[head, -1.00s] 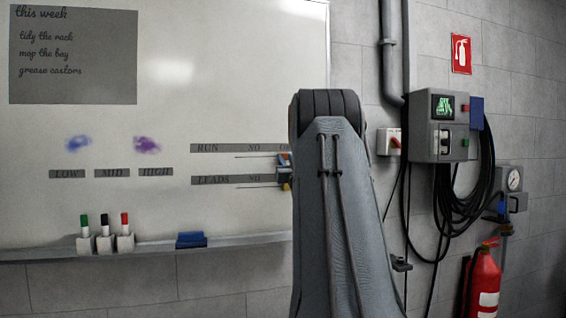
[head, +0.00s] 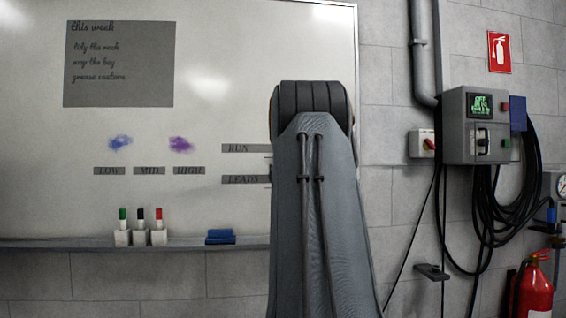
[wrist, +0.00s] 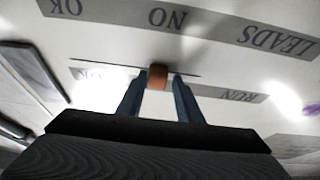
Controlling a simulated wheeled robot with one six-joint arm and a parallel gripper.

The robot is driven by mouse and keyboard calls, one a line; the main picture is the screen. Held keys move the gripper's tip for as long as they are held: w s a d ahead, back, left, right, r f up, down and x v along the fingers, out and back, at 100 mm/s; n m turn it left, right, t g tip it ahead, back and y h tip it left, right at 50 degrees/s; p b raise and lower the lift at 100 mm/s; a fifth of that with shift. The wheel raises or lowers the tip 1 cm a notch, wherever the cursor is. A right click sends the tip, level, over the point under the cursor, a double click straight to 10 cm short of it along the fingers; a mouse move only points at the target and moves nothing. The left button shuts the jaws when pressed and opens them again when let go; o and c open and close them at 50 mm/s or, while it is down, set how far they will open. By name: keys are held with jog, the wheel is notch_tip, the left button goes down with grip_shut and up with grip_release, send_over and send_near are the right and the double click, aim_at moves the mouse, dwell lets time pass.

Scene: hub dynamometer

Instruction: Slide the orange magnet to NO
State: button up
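The orange magnet (wrist: 157,77) is in the wrist view, where the board's lettering appears upside down. It sits on the thin dark track line (wrist: 110,66) between the RUN label (wrist: 240,95) and the LEADS row. It is nearly in line with the LEADS row's NO label (wrist: 167,18); the RUN row's own NO is hidden behind my gripper. My gripper (wrist: 160,78) has its two blue-grey fingers on either side of the magnet, close against it, and appears shut on it. In the head view my arm hides the gripper and magnet.
The whiteboard (head: 230,60) has a marker ledge (head: 60,243) with several pens and a blue eraser (head: 220,237). Right of my arm are a grey control box (head: 475,125), hanging cables and a red extinguisher (head: 535,290).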

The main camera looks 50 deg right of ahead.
jog(key=shift+o, duration=0.8)
jog(key=shift+a, duration=0.1)
jog(key=b+v, duration=0.2)
jog(key=v, duration=0.5)
jog(key=shift+s+a+f, duration=0.2)
jog(key=shift+s, duration=0.05)
